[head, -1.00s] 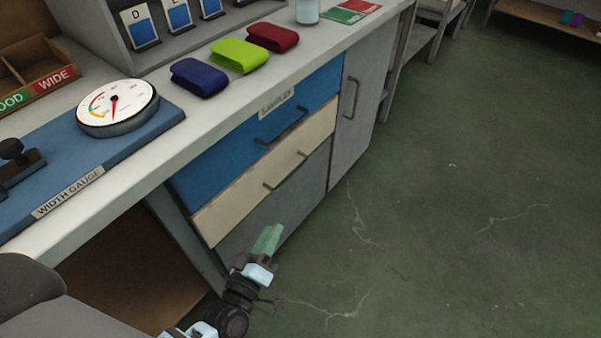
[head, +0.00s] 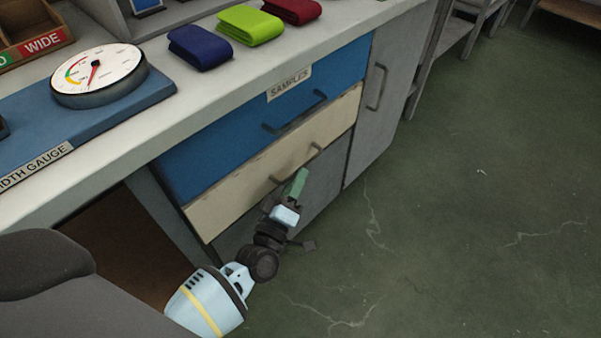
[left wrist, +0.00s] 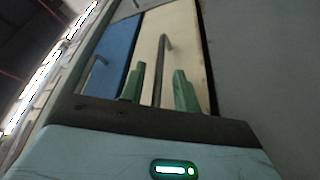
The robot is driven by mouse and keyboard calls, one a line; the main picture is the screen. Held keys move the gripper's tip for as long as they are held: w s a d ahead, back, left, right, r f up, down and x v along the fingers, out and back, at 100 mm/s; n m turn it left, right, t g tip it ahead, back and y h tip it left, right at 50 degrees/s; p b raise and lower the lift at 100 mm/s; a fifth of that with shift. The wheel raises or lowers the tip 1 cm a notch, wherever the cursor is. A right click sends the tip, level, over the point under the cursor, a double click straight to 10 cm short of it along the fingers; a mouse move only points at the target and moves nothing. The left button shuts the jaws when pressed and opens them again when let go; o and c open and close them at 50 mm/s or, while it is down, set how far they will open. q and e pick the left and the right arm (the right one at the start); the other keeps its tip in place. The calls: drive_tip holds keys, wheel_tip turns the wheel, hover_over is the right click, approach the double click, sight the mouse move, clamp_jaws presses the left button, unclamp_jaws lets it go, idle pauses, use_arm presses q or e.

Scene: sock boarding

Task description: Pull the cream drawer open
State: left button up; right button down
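The cream drawer (head: 235,193) is shut, its front flush below the blue drawer (head: 215,150). Its grey bar handle (head: 316,147) is partly covered by my left gripper in the head view. My left gripper (head: 298,183) has green fingers and is in front of the cream drawer, near this handle. In the left wrist view the fingers (left wrist: 158,88) are open, one on each side of the cream drawer's handle (left wrist: 163,60). I cannot tell whether the fingertips reach around the bar or stop short of it. My right gripper is not in view.
The counter (head: 190,107) overhangs the drawers and holds a gauge (head: 98,75) and folded blue, green and red socks. A grey cabinet door (head: 385,100) with its own handle is right of the drawers. The green floor (head: 450,220) in front is clear.

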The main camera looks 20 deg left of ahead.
use_arm(q)
drive_tip(key=shift+x, duration=1.25)
clamp_jaws()
